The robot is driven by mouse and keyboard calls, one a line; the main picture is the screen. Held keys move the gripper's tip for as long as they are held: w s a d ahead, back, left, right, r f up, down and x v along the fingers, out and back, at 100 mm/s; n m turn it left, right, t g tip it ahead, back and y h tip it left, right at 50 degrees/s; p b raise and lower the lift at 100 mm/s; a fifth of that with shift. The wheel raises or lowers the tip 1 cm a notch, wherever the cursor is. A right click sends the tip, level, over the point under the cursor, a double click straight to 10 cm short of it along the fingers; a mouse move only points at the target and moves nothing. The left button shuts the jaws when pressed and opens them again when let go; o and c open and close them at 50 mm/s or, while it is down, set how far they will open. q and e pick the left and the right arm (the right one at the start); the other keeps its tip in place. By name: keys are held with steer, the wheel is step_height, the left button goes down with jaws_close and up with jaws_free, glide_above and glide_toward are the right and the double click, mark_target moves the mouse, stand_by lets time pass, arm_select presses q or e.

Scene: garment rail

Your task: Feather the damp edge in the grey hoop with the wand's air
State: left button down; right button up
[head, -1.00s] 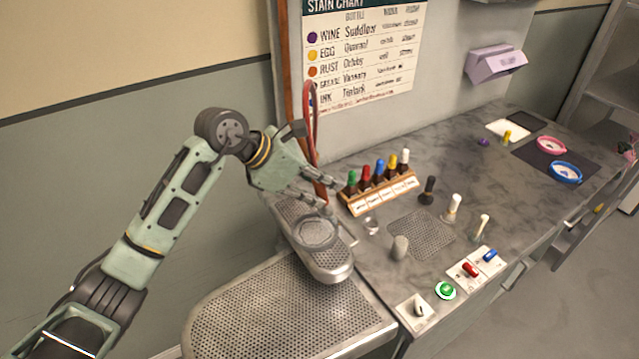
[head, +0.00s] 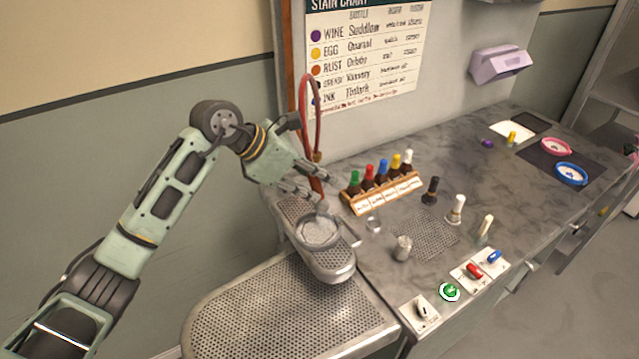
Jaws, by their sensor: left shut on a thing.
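The grey hoop (head: 338,237) lies on the narrow perforated arm of the metal board, with pale grey cloth (head: 319,231) inside it. My left gripper (head: 313,192) is above the hoop's far side, shut on the wand (head: 322,207), which is mostly hidden by the fingers. The wand's tip points down close over the cloth; I cannot tell whether it touches. A red hose (head: 304,92) loops up behind the gripper. A damp edge on the cloth is too small to make out. My right gripper is out of view.
A rack of bottles with coloured caps (head: 382,190) stands right of the hoop. A small glass (head: 373,224), a metal cup (head: 402,248) and several brushes are nearby. Switches and a lit green button (head: 450,292) line the front edge. Pink and blue hoops (head: 570,174) lie far right.

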arm_select(q)
steer(key=shift+w+a, duration=0.15)
steer(key=shift+a, duration=0.1)
steer(key=shift+s+a+b, duration=0.2)
steer(key=shift+s+a, duration=0.05)
steer(key=shift+a, duration=0.5)
steer(key=shift+s+a+b, duration=0.25)
steer(key=shift+a, duration=0.5)
steer(key=shift+s+a+b, duration=0.2)
steer(key=shift+s+a, duration=0.05)
steer(key=shift+a, duration=0.5)
steer(key=shift+s+a, duration=0.2)
steer(key=shift+s, duration=0.35)
steer(key=shift+s+a, duration=0.2)
steer(key=shift+s, duration=0.35)
steer(key=shift+s+d+b, duration=0.25)
steer(key=shift+s, duration=0.35)
steer(key=shift+s+d+b, duration=0.2)
steer(key=shift+s, duration=0.4)
